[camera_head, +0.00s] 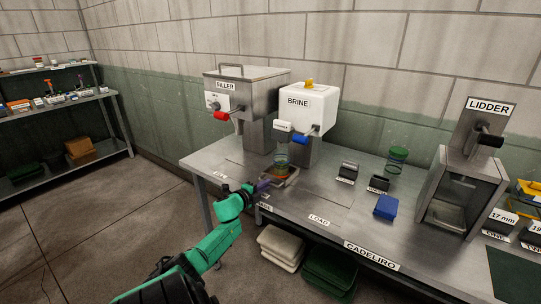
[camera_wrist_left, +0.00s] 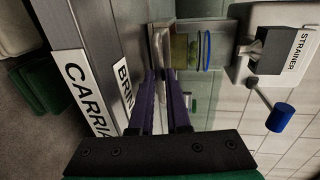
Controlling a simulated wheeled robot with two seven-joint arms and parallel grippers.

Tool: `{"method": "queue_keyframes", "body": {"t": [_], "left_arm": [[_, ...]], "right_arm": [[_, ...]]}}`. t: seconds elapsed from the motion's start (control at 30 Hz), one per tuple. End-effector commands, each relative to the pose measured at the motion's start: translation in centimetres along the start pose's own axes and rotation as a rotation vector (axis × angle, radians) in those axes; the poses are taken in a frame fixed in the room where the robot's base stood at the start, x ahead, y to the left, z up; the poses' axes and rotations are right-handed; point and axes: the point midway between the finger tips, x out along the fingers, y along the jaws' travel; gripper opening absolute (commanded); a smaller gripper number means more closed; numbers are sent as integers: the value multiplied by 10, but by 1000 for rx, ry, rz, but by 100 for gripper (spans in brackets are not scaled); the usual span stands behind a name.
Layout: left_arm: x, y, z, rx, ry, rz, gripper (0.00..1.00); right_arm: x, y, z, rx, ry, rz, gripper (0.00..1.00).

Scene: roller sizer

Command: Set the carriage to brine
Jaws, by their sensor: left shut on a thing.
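The carriage (camera_head: 291,182) is a small metal tray on the steel bench in front of the brine machine (camera_head: 308,105). A clear jar (camera_head: 281,158) with greenish contents stands on it, beneath the brine machine's front. My left gripper (camera_head: 263,186) is at the carriage's front left. In the left wrist view, its purple fingers (camera_wrist_left: 166,95) are shut on the metal carriage handle (camera_wrist_left: 158,45), and the jar (camera_wrist_left: 188,48) with a blue ring is just beyond. A BRINE label (camera_wrist_left: 124,88) on the bench edge lies beside the fingers. My right gripper is out of view.
The filler (camera_head: 243,95) with a red-handled lever stands left of the brine machine. A blue-handled lever (camera_head: 300,139) hangs near the jar, and the strainer (camera_wrist_left: 285,45) is close too. The lidder (camera_head: 470,165) stands at the right. Small blocks and another jar (camera_head: 396,158) occupy the middle bench.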

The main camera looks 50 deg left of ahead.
Motion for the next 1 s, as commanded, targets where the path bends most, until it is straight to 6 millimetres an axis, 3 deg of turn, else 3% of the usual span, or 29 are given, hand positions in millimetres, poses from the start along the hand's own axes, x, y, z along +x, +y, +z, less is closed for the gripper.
{"method": "queue_keyframes", "body": {"t": [0.4, 0.43, 0.47, 0.83, 1.0], "left_arm": [[0, 1, 2, -1, 0, 3, 0], [0, 1, 2, -1, 0, 3, 18], [0, 1, 2, -1, 0, 3, 27], [-2, 1, 1, -1, 1, 2, 27], [-18, 1, 0, -2, 4, 4, 27]], "right_arm": [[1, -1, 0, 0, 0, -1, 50], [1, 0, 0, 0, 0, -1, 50], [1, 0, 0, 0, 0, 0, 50], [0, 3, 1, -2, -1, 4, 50], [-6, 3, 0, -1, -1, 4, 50]]}}
